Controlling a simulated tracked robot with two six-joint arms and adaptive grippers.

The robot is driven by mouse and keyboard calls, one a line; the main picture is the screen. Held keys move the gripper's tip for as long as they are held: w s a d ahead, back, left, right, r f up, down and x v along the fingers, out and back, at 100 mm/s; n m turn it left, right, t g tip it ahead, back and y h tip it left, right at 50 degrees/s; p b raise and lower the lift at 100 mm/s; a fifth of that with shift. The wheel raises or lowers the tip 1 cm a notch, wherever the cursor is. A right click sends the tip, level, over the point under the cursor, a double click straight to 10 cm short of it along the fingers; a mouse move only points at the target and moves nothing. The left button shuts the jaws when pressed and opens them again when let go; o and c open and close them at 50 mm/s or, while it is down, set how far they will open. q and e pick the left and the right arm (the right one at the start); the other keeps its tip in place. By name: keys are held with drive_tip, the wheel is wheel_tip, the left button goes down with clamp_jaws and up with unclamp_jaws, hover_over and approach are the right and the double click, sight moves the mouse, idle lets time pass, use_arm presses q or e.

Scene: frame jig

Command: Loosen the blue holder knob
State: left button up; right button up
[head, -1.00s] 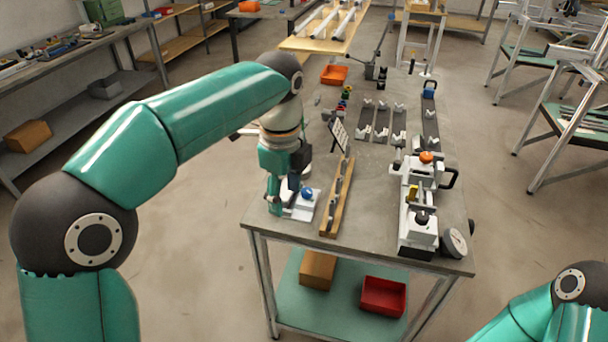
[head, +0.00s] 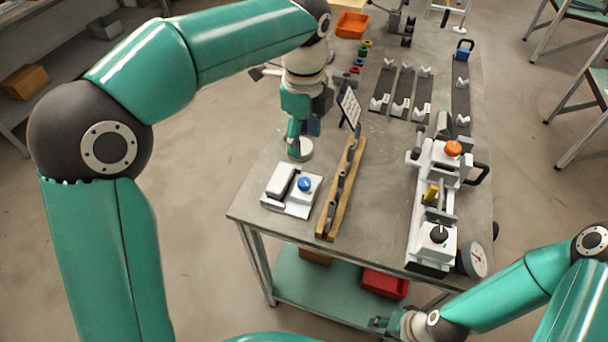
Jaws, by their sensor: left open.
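The blue holder knob (head: 305,184) sits on a white holder block (head: 280,203) near the table's front left corner. The knob is fully visible, with nothing touching it. My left gripper (head: 296,146) points down behind the holder, apart from the knob, in front of a round pale disc (head: 303,152). It is open and nothing shows between its fingers. My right gripper (head: 384,322) is low at the bottom of the view, in front of the table's lower shelf. It is small and partly hidden, so its jaw state is unclear.
A wooden rack (head: 342,190) stands right of the holder, with a tilted card (head: 350,107) behind it. A white clamp jig with an orange knob (head: 453,148) and a dial gauge (head: 474,259) fill the table's right side. Bare tabletop lies between rack and jig.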

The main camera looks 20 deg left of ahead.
sight(304, 181)
use_arm(q)
wheel_tip(304, 181, down, 14)
drive_tip(key=shift+r, duration=0.25)
clamp_jaws()
idle(0.3)
